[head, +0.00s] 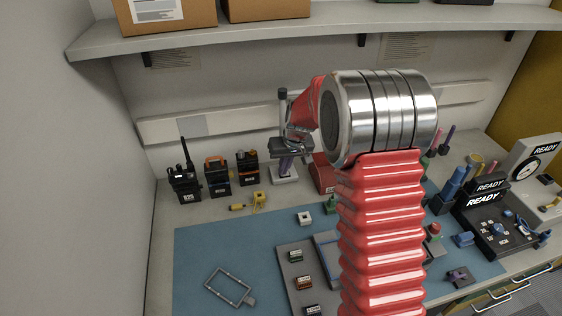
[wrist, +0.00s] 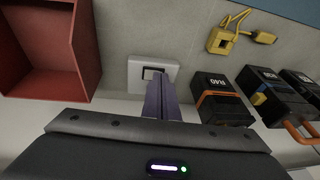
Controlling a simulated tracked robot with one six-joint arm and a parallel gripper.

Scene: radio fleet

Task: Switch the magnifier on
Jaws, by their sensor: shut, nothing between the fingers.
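I take this for the magnifier, but no lens is clear. In the wrist view the base (wrist: 134,72) carries a dark square (wrist: 152,73), perhaps its switch. My gripper (head: 286,172) points down over this base. Its purple fingers (wrist: 158,82) are together and empty, their tips at or just over the dark square. I cannot tell whether they touch it. My gripper's body hides much of the stand.
Several radios (head: 217,177) stand left of the base, close to my gripper. A red bin (head: 324,178) is close on its right; it also shows in the wrist view (wrist: 48,40). A grey rectangular frame (head: 230,286) lies on the blue mat (head: 200,250). A shelf (head: 300,28) hangs above.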

